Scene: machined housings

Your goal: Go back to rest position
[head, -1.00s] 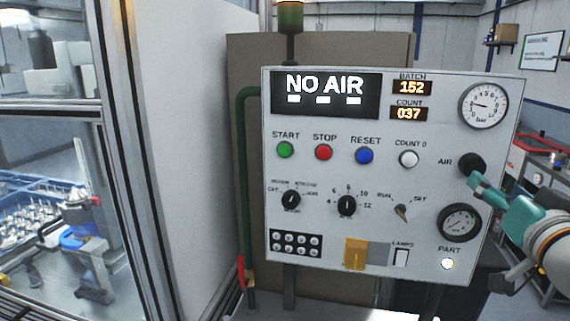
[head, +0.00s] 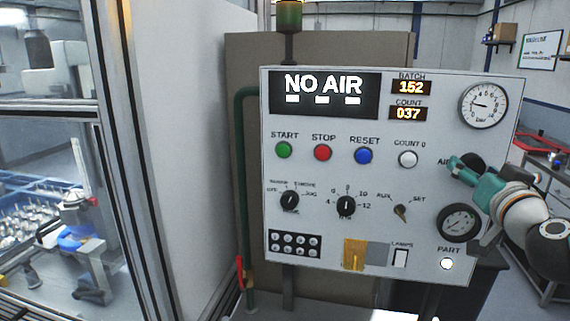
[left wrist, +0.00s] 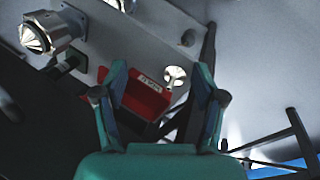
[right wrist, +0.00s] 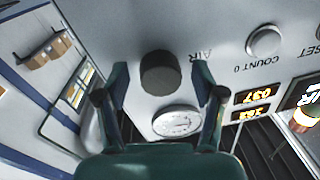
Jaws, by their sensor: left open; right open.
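My right gripper (head: 468,172) is at the right side of the control panel (head: 330,225) in the head view, in front of the black AIR knob (head: 470,160) and covering part of it. In the right wrist view the open fingers (right wrist: 160,98) have the AIR knob (right wrist: 160,72) between and beyond them; I cannot tell whether they touch it. My left gripper is outside the head view.
The panel carries START, STOP and RESET buttons, dials and a NO AIR display (head: 324,95). A framed glass enclosure (head: 50,107) stands left. A workbench (head: 545,160) is behind my right arm.

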